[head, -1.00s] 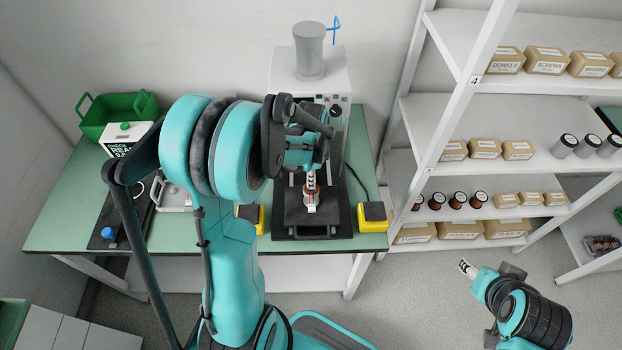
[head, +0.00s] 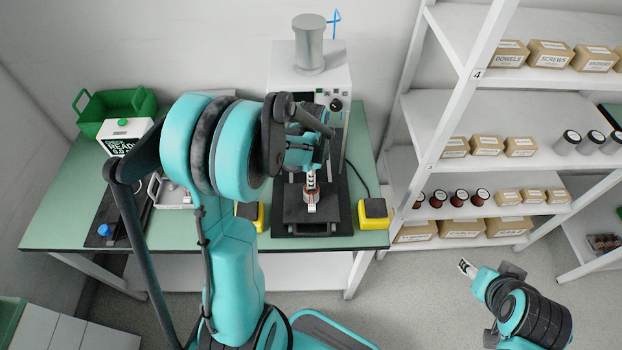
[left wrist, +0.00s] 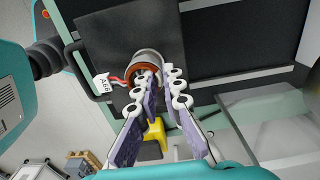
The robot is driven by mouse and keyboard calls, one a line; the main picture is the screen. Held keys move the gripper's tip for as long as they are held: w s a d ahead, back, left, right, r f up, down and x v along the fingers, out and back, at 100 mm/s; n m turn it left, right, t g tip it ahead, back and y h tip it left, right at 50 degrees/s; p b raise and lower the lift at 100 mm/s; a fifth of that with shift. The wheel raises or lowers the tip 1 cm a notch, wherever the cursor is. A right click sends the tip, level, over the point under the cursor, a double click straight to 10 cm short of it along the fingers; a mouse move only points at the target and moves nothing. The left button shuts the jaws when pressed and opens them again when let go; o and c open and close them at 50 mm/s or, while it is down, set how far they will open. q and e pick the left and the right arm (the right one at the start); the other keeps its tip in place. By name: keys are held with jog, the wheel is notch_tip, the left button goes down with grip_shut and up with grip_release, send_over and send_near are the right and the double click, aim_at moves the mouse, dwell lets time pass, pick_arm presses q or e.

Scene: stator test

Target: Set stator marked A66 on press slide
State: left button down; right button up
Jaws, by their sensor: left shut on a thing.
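The stator (left wrist: 146,58), a grey ring with copper-coloured windings, shows in the left wrist view with a white tag (left wrist: 103,84) reading A66 on red leads. My left gripper (head: 311,192) is shut on it, fingers at its winding end. The dark press slide (head: 292,213) lies under the gripper in the head view, and its plate (left wrist: 105,30) fills the background behind the stator in the left wrist view. I cannot tell whether the stator touches the plate. My right gripper (head: 467,269) is out over the floor at lower right; its opening is unclear.
The white press (head: 285,80) stands behind the slide. Yellow-and-black button boxes (head: 373,213) flank the slide. A reader (head: 122,135), a green bin (head: 90,112) and a light grey tray (head: 172,197) are on the bench's left. Shelves with boxes (head: 550,55) stand at right.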

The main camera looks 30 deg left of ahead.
pick_arm(q)
jog(key=shift+f, duration=0.3)
jog(key=c, duration=1.6)
grip_release()
jog(key=shift+r, duration=0.15)
notch_tip(320, 180, up, 12)
jog(key=shift+f, duration=0.1)
